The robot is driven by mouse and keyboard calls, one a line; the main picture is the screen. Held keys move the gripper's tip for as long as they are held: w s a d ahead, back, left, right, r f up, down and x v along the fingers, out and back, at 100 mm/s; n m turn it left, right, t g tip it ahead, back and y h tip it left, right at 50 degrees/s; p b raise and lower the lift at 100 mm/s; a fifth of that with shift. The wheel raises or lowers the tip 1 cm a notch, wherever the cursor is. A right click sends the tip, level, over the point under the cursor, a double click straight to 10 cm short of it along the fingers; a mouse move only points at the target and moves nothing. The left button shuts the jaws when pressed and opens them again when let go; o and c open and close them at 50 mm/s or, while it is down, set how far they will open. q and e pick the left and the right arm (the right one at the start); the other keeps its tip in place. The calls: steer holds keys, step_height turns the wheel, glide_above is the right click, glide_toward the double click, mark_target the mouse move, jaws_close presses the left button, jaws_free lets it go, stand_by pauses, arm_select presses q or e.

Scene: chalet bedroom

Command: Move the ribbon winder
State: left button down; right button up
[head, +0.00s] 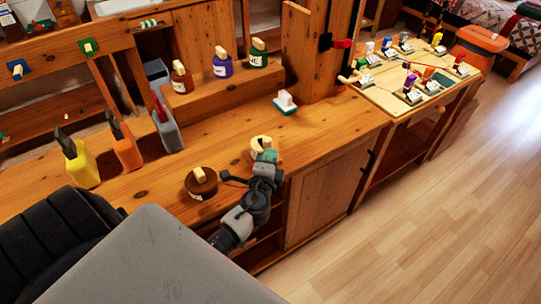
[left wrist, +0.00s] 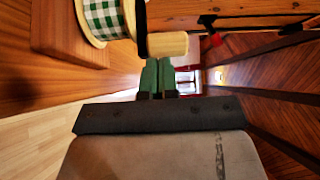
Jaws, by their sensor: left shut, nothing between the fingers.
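The ribbon winder, a pale wooden round body with a knob (head: 262,143), stands on the bench near its front edge. In the left wrist view its green-checked ribbon roll (left wrist: 103,18) fills the top left, with a pale wooden peg (left wrist: 167,44) beside it. My left gripper (head: 267,156) is at the winder's near side, partly covering it. Its green fingertips (left wrist: 158,76) are shut together with nothing between them, just below the peg in the wrist view. I cannot tell if they touch it. My right gripper is not in view.
A brown round pot (head: 201,183) stands left of my left gripper. Yellow, orange and grey holders (head: 80,168) stand farther left. A white block (head: 286,101) and labelled jars (head: 222,66) are behind. Small labelled items fill the right-hand table (head: 382,98). The floor (head: 420,220) at right is clear.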

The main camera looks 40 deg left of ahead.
arm_select(q)
steer(key=w+a+b, duration=0.1)
steer(key=a, duration=0.3)
steer(key=w+a+b, duration=0.1)
steer(key=w+a, duration=0.1)
steer(key=a, duration=0.2)
steer(key=w+a+b, duration=0.1)
steer(key=w+a, duration=0.1)
steer(key=a, duration=0.2)
steer(key=shift+a, duration=0.35)
steer(key=shift+w+a, duration=0.15)
